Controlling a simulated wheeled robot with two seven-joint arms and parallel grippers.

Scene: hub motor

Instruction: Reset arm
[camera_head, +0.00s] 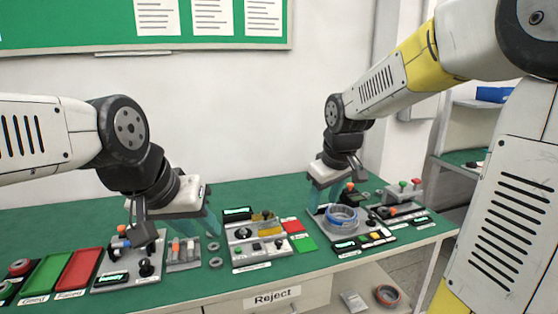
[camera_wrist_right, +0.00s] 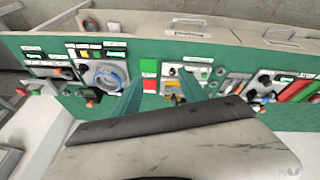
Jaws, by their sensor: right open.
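My left gripper (camera_head: 172,220) is in the head view, above the left part of the green bench. Its teal fingers look spread apart with nothing between them. My right gripper (camera_head: 323,198) is at the back right of the bench, just left of and behind the grey round fixture with the blue ring (camera_head: 342,214). Its teal fingers are apart and empty. In the right wrist view both fingers (camera_wrist_right: 158,92) are spread over the bench, and the blue ring (camera_wrist_right: 108,76) lies left of them. I cannot tell the exact height of either gripper above the bench.
The green bench (camera_head: 240,282) carries several test fixtures. Green (camera_head: 45,277) and red (camera_head: 80,270) trays lie at the left, and red and green pads (camera_head: 303,243) in the middle. Two loose rings (camera_head: 215,262) lie near the left gripper. A reject drawer (camera_head: 272,298) is below.

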